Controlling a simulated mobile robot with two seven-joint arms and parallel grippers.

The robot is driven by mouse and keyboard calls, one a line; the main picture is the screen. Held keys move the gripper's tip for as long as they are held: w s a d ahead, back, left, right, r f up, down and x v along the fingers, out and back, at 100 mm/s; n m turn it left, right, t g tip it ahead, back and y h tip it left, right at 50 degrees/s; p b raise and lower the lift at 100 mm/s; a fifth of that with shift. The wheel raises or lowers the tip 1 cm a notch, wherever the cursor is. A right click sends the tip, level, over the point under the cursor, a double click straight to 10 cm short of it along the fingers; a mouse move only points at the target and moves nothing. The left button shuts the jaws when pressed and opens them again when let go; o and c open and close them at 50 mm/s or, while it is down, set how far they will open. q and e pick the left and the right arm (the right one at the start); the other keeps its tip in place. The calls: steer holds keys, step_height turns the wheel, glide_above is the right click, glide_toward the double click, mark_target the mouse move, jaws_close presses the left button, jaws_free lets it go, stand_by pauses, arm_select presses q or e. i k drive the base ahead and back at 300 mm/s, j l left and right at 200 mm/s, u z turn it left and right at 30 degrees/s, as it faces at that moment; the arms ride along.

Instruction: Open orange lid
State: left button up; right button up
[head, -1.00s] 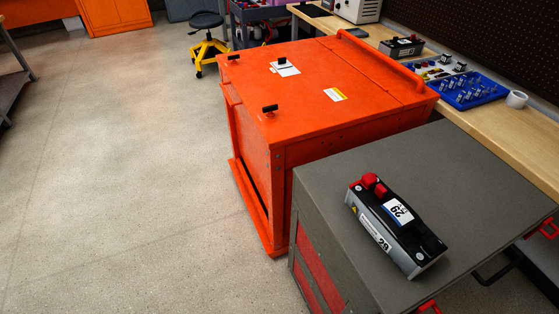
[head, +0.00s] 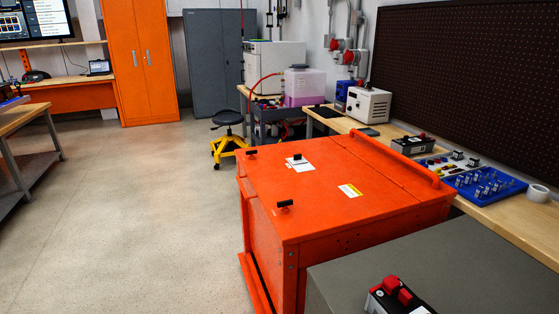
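The orange lid (head: 333,187) lies flat and closed on top of the large orange cabinet (head: 349,242) in the head view. Black T-shaped handles (head: 285,204) stand near its left edge and at its far left corner, with another beside a white label (head: 300,165). A yellow-and-white label (head: 350,190) is on the lid. An orange bar handle (head: 393,157) runs along the lid's right side. Neither of my grippers is in the picture.
A grey cabinet top (head: 430,262) stands close at the near right, with a black battery module (head: 397,298) on it. A workbench (head: 516,212) with a blue tray (head: 484,186) runs behind. A yellow-based stool (head: 227,142) stands beyond. The floor (head: 135,210) at left is clear.

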mark_target(334, 191)
steer(key=i+j+z, duration=0.25)
steer(key=i+j, duration=0.15)
steer(key=i+j+z, duration=0.25)
steer(key=j, duration=0.35)
steer(key=i, duration=0.1)
